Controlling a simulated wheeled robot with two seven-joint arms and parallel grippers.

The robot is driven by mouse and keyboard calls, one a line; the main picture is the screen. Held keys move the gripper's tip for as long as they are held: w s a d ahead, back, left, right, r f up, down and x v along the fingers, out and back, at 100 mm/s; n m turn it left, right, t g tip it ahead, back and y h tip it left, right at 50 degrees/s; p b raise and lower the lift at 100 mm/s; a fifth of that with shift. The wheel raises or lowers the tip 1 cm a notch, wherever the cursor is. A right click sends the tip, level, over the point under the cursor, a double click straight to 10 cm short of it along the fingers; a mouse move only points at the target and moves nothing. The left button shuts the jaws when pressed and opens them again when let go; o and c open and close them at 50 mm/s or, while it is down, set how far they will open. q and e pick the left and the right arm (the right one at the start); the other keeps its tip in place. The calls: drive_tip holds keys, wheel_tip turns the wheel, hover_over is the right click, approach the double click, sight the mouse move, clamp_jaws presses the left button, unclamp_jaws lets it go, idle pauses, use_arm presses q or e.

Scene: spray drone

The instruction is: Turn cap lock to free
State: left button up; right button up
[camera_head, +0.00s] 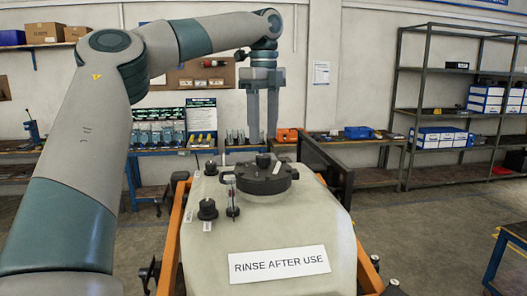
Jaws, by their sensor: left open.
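A pale tank (318,218) stands in front of me, with a white label reading "RINSE AFTER USE" (279,264) on its near face. A round black cap (266,178) sits on top of the tank, with a smaller knob at its centre. I cannot make out a separate lock on the cap or its position. My left gripper (263,138) hangs above the cap with its two fingers pointing down. It is open and empty, and looks apart from the cap. My right gripper is not in view.
Small black fittings (208,209) stand on the tank's left shoulder, with a thin upright one beside them. An orange frame (172,235) flanks the tank. Workbenches with tools line the back wall, and a metal shelf rack (410,100) stands at the right.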

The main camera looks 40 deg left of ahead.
sight(263, 156)
use_arm(q)
drive_tip(key=shift+f+p, duration=0.6)
drive_tip(key=shift+f, duration=2.5)
drive_tip(key=shift+c, duration=0.7)
drive_tip(key=c, duration=0.9)
